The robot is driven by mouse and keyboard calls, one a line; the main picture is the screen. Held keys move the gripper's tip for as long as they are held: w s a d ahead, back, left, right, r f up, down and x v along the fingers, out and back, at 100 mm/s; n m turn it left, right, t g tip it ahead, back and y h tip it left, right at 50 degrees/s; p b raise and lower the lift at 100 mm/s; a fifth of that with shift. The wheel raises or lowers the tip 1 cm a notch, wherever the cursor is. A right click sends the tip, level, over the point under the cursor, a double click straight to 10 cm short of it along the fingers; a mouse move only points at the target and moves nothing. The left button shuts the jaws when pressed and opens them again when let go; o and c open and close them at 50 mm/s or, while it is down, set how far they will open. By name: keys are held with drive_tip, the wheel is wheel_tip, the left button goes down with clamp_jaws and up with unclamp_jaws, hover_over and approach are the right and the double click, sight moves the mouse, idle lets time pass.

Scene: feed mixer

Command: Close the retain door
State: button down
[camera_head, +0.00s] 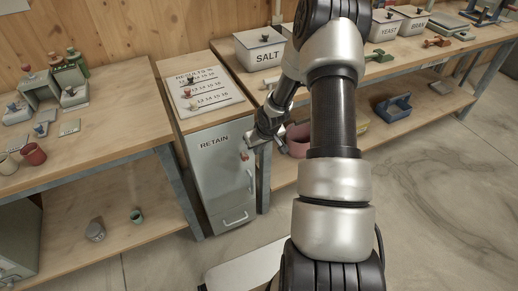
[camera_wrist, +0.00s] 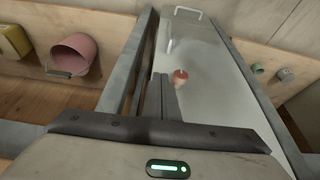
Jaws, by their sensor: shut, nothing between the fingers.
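The retain door (camera_head: 218,172) is the pale grey front of a narrow cabinet, labelled RETAIN, with a red knob (camera_head: 244,156) near its right edge. In the head view it looks about flush with the cabinet, though a small gap cannot be ruled out. In the wrist view the pale panel (camera_wrist: 205,45) carries the red knob (camera_wrist: 181,75). My gripper (camera_head: 258,142) is at the upper right of the door, just right of the knob. Its dark fingers (camera_wrist: 166,96) are shut and empty, beside the knob in the wrist view. Contact with the door cannot be told.
A silver handle (camera_head: 236,218) is low on the cabinet front. A results board (camera_head: 204,90) lies on the cabinet top. Benches stand on both sides; a pink bucket (camera_head: 298,140) is on the right lower shelf. Open floor (camera_head: 430,180) lies at right.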

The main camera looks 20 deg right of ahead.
drive_tip(key=p+v, duration=0.2)
drive_tip(key=v, duration=0.8)
drive_tip(key=shift+s, duration=0.45)
